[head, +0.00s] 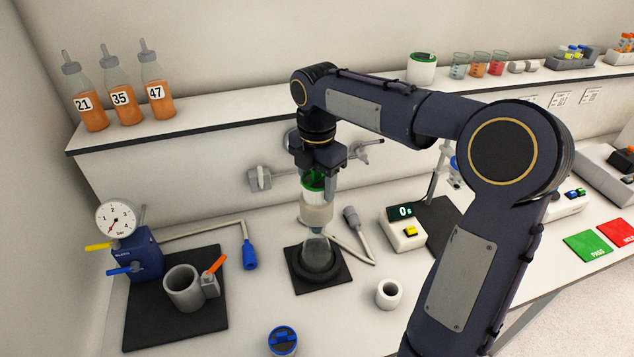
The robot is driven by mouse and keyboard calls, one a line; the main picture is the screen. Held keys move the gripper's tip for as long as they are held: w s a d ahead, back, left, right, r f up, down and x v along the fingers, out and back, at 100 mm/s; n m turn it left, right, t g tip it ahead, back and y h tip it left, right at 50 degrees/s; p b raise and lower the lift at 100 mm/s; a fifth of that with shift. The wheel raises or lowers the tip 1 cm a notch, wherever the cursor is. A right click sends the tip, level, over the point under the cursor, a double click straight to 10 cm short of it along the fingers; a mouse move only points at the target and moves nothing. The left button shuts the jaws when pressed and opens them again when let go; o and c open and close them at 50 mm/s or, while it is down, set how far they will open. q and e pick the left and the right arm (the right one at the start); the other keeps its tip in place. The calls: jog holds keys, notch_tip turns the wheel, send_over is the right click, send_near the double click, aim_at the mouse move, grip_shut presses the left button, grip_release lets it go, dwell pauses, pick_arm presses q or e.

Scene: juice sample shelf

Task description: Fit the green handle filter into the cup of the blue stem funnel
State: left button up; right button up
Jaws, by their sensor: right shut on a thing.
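My right gripper (316,177) is shut on the green handle filter (312,185), whose green part shows between the fingers. The filter is upright, directly above a pale, cloudy cup (316,213) that stands on the neck of a clear flask (319,256). This cup looks like the funnel's cup, but I see no blue stem, so I cannot confirm it. The filter's lower end meets or overlaps the cup's rim; I cannot tell how deep it sits. My left gripper is not in view.
The flask stands in a black ring on a dark mat (337,276). A grey hose end (352,217) lies close to its right, and a small white pot (389,294) stands front right. A blue pump (138,256) and grey beaker (183,288) stand left. Numbered bottles (121,97) line the shelf.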

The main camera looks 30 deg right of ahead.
jog(key=shift+r, duration=0.1)
jog(key=o, duration=1)
jog(key=shift+o, duration=0.2)
jog(key=shift+r, duration=0.1)
notch_tip(320, 180, up, 8)
jog(key=shift+f+b, duration=0.2)
jog(key=shift+b, duration=0.1)
